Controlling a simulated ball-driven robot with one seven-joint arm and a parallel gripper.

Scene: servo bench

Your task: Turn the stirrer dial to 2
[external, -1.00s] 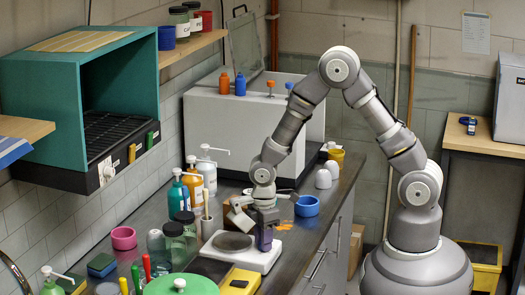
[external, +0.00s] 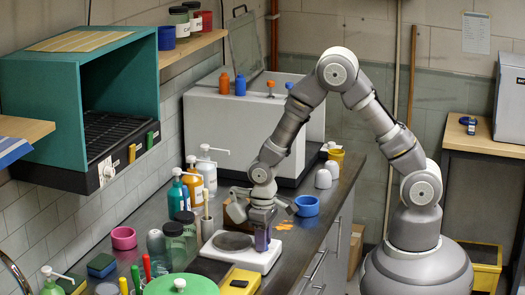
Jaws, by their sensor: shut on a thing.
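The stirrer (external: 264,261) is a low white unit with a dark round plate (external: 233,242) on top. It stands on the dark bench near the front edge. My gripper (external: 262,243) points down at the right end of the stirrer, beside the plate. Its purple-blue fingers reach down to the white body and are shut on the stirrer dial. The dial itself is hidden by the fingers, so its setting cannot be read.
A blue bowl (external: 306,206) stands right of my gripper. Bottles, including an orange pump bottle (external: 207,174), and jars crowd the left. A yellow block (external: 241,281) and a green lid (external: 180,286) lie in front. A large white box (external: 240,120) stands behind.

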